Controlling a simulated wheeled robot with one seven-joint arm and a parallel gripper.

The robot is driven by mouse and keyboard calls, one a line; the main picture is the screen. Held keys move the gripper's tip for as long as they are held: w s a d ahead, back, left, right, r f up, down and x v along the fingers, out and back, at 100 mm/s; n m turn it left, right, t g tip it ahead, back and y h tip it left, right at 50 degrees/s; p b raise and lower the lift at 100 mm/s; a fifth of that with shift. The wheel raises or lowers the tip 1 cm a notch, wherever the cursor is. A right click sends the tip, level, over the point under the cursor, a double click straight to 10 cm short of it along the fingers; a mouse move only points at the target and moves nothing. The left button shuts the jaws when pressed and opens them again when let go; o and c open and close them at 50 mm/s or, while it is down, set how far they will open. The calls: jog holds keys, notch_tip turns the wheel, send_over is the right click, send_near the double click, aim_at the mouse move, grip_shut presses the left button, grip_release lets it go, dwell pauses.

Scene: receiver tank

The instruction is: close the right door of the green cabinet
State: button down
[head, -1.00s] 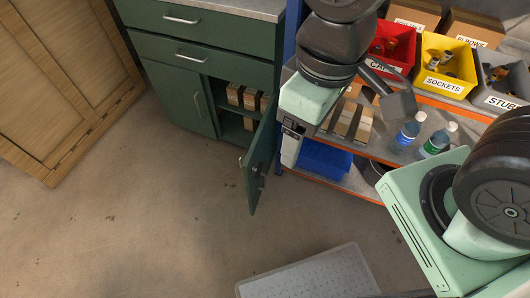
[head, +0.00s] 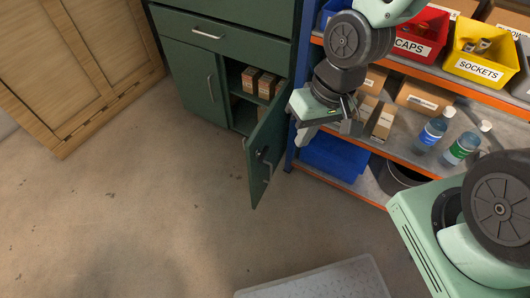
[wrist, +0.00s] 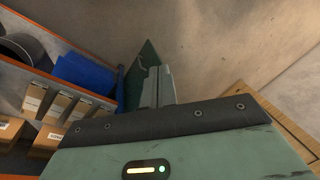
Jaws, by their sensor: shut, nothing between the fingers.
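The green cabinet (head: 197,78) stands at the top of the head view, with its left door (head: 196,82) shut. Its right door (head: 271,150) stands wide open, swung out over the floor, with the shelves behind it exposed. My gripper (head: 303,134) is shut and empty, to the right of the open door, near its upper hinge-side part. I cannot tell whether it touches the door. In the wrist view my shut fingers (wrist: 158,87) point toward a strip of the green door (wrist: 141,70), which they partly cover.
An orange-edged shelf rack (head: 400,168) stands close right of the cabinet, with labelled bins, bottles, cartons and a blue crate (head: 333,157). A wooden panel (head: 75,70) is at left. A pale slab (head: 318,282) lies at the bottom. Floor before the cabinet is clear.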

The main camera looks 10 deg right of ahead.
jog(key=w+d+f+m+t+y+b, duration=0.1)
jog(key=w+f+m+b, duration=0.1)
jog(key=w+f+b, duration=0.3)
jog(key=d+f+m+t+y+b, duration=0.1)
jog(key=f+m+y+b, duration=0.15)
jog(key=f, duration=0.55)
jog(key=m+t+y+b, duration=0.1)
jog(key=m+t+b, duration=0.35)
jog(key=b, duration=0.75)
send_near(256, 142)
notch_tip(256, 142, down, 4)
jog(key=w+a, duration=0.1)
jog(key=w+a+g+b, duration=0.1)
jog(key=shift+w+a+m, duration=0.2)
jog(key=shift+w+m, duration=0.15)
jog(key=shift+m, duration=0.05)
jog(key=shift+w+a+r, duration=0.15)
jog(key=shift+w+a, duration=0.2)
jog(key=shift+a, duration=0.1)
